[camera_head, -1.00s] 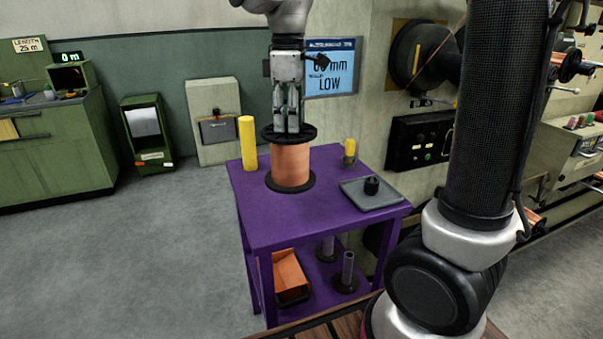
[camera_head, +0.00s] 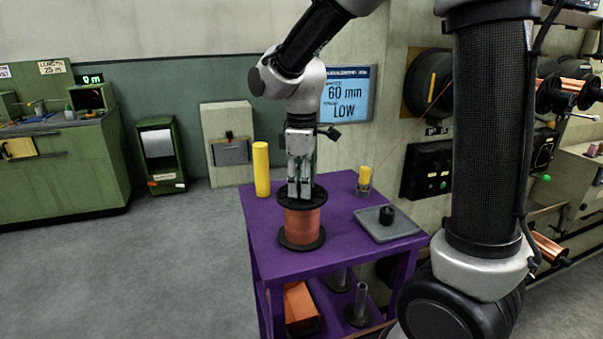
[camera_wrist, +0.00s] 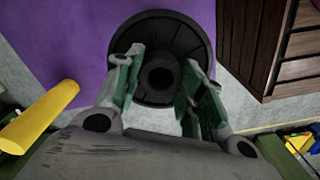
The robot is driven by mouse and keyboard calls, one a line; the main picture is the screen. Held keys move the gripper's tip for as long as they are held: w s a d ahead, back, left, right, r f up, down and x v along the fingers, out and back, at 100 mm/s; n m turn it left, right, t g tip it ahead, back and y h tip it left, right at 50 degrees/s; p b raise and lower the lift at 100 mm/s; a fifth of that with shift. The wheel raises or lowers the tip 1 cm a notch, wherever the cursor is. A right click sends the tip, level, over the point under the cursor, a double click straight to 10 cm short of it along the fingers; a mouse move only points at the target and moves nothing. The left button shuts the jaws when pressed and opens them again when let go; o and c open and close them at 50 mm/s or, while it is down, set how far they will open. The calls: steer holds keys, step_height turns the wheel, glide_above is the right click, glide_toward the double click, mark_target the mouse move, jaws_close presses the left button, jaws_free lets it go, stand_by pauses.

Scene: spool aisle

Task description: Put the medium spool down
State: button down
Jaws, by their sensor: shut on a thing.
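The medium spool (camera_head: 302,223), copper wire between black flanges, is upright over the purple table (camera_head: 345,253), left of the tray. Its lower flange looks at or very close to the tabletop; contact is not clear. My gripper (camera_head: 301,194) reaches down from above and is shut on the spool at its top centre. In the wrist view the black top flange (camera_wrist: 188,48) and round hub (camera_wrist: 160,76) show, with the fingers of my gripper (camera_wrist: 160,92) on either side of the hub. The spool's lower part is hidden in that view.
A yellow cylinder (camera_head: 261,170) stands behind left of the spool. A grey tray (camera_head: 372,226) with a black knob lies on the right, and a small yellow-topped item (camera_head: 364,180) behind it. The lower shelf holds an orange bin (camera_head: 299,306) and grey posts.

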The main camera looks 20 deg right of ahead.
steer(key=shift+f, duration=0.1)
steer(key=c, duration=0.9)
jaws_free()
step_height(320, 180, up, 11)
steer(key=s+d+f+m+t, duration=0.1)
steer(key=s+d+m, duration=0.3)
steer(key=s+d, duration=0.1)
steer(key=s+d+f+m+t, duration=0.1)
steer(key=s+d+m+t, duration=0.1)
steer(key=s+d+m, duration=0.2)
steer(key=s+d+f+m+t, duration=0.1)
steer(key=s+d+m, duration=0.3)
steer(key=s, duration=0.6)
steer(key=shift+s+d, duration=0.1)
steer(key=shift+d, duration=0.95)
